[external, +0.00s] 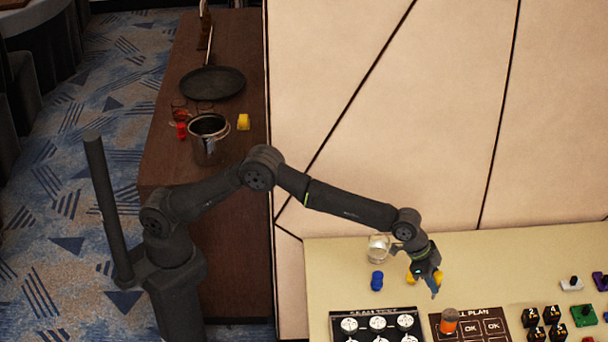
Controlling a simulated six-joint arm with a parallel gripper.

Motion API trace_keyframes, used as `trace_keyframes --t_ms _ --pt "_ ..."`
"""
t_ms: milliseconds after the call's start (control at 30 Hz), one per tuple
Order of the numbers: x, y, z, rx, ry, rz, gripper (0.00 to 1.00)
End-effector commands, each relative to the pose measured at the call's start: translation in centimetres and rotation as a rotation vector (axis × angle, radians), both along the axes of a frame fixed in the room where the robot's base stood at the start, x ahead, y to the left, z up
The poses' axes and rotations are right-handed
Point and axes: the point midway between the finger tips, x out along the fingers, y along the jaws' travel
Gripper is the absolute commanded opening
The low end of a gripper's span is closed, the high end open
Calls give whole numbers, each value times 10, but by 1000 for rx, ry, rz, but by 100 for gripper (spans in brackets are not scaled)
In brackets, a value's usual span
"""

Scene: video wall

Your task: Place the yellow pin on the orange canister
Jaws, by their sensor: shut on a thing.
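My gripper (428,282) is over the pale table, pointing down, and is shut on the yellow pin (438,277). Yellow shows on both sides of the fingers; the middle of the pin is hidden behind them. The orange canister (448,325) has a dark top and stands upright on the dark panel below and slightly right of my gripper in the picture. The pin and the canister are apart.
A blue piece (377,281) and a clear glass (378,248) stand left of my gripper. A black panel with round white discs (376,324) lies at the front. Several dark blocks (530,317) and coloured pieces (583,315) are at right. The table behind is clear.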

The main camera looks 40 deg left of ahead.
Motion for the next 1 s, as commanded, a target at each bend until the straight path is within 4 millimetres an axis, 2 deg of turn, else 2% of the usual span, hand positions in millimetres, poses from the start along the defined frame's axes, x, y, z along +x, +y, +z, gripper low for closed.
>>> trace_keyframes --t_ms 33,100,200,300,367,700,833,1000 --pt "-15 -12 6 -4 -1 -32 4" --pt "-30 -23 11 -3 -1 -64 4" --pt "-45 -33 16 -2 0 -96 4" --pt "-47 -37 16 -3 2 -109 4" --pt "-41 -38 11 -1 2 -111 4" --pt "34 -42 -33 -1 1 -109 4" --pt "52 -43 -44 -4 1 -109 4" --pt "63 -44 -50 -4 1 -112 4"
